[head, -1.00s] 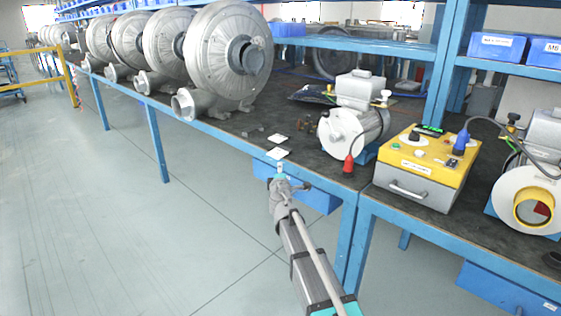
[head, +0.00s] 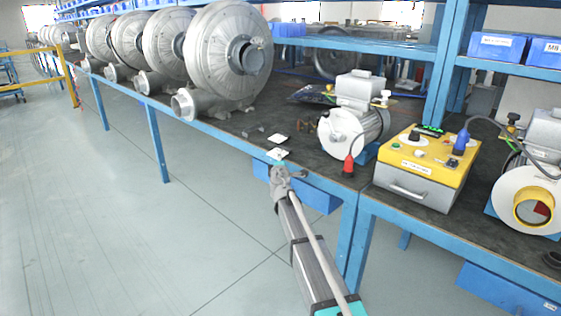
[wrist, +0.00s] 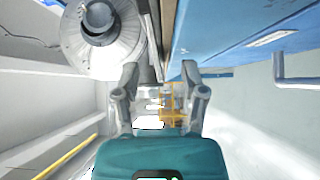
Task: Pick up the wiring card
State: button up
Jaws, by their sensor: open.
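Two small white cards lie near the front edge of the bench in the head view: a farther one (head: 278,138) and a nearer one (head: 277,153) at the edge. I cannot tell from any marking which is the wiring card. My gripper (head: 279,166) is at the bench's front edge, just below the nearer card in the picture and partly overlapping it. Whether it touches the card is not clear. In the wrist view my gripper (wrist: 160,75) has its two fingers spread apart, with the bench edge between them. I cannot make out a card clearly there.
The blue-framed bench (head: 225,138) has a dark top. A large grey blower (head: 222,60) stands to the left and a smaller motor unit (head: 345,130) to the right. A yellow control box (head: 425,160) is farther right. A blue bin (head: 315,195) hangs below the edge.

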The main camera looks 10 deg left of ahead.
jog(key=shift+w, duration=0.1)
jog(key=shift+c, duration=0.2)
grip_shut()
dwell(0.4)
dwell(0.3)
notch_tip(320, 180, up, 2)
jog(key=p, duration=0.2)
jog(key=shift+r+p, duration=0.25)
jog(key=shift+p, duration=0.05)
jog(key=s+d+r+p, duration=0.1)
jog(key=s+r+p, duration=0.1)
jog(key=s, duration=0.5)
jog(key=s+r+p, duration=0.3)
jog(key=s, duration=0.4)
jog(key=shift+d, duration=0.35)
dwell(0.3)
